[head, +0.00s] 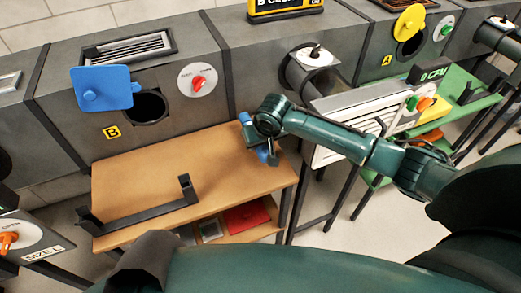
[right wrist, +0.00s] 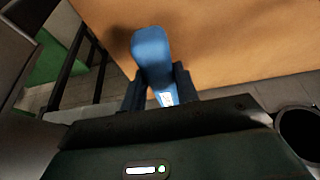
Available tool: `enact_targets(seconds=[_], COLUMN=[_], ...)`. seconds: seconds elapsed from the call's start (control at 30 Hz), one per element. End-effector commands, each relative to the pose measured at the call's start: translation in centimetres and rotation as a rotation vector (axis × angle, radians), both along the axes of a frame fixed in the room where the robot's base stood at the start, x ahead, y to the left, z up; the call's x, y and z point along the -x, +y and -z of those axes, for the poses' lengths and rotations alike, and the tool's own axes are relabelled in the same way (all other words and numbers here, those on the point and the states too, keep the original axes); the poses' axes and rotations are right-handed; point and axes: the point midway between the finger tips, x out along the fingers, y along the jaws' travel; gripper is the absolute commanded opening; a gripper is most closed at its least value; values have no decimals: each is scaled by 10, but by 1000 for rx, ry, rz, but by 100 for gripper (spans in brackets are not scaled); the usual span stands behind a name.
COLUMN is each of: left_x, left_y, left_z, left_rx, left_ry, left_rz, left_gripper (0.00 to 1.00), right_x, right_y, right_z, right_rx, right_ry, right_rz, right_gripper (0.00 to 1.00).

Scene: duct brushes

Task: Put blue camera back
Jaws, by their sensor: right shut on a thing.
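My right gripper (head: 262,152) is over the right end of the wooden table and is shut on the blue camera (head: 245,119). In the right wrist view the blue camera (right wrist: 152,55) is a rounded blue bar between the two dark fingers (right wrist: 160,90), with a small pale label near them. The gripper hides part of it in the head view. A black cradle (head: 140,212) with an upright at each end stands empty along the table's front left. My left gripper does not show.
The wooden table (head: 130,180) is clear between the cradle and the duct. The duct wall has an open round port marked B (head: 150,108) and a blue cover (head: 103,88). A lower shelf holds a red item (head: 246,217). A green table (head: 470,115) stands right.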

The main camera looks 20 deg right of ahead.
Motion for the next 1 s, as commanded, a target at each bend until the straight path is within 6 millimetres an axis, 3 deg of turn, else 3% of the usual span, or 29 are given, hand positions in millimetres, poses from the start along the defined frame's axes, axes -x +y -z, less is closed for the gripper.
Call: enact_targets(seconds=[0.2, 0.6, 0.63, 0.87, 1.0], left_x=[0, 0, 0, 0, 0], left_y=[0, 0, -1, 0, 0], left_z=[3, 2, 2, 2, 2], left_rx=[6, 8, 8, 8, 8], left_ry=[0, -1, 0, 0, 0], left_rz=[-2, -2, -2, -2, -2], left_gripper=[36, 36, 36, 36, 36], right_x=[1, 1, 1, 1, 1], right_y=[0, 0, 0, 0, 0], right_z=[30, 36, 36, 36, 36], right_rx=[1, 0, 0, 0, 0], right_ry=[2, 1, 1, 1, 1], right_rz=[0, 0, 0, -1, -1], right_gripper=[0, 0, 33, 52, 52])
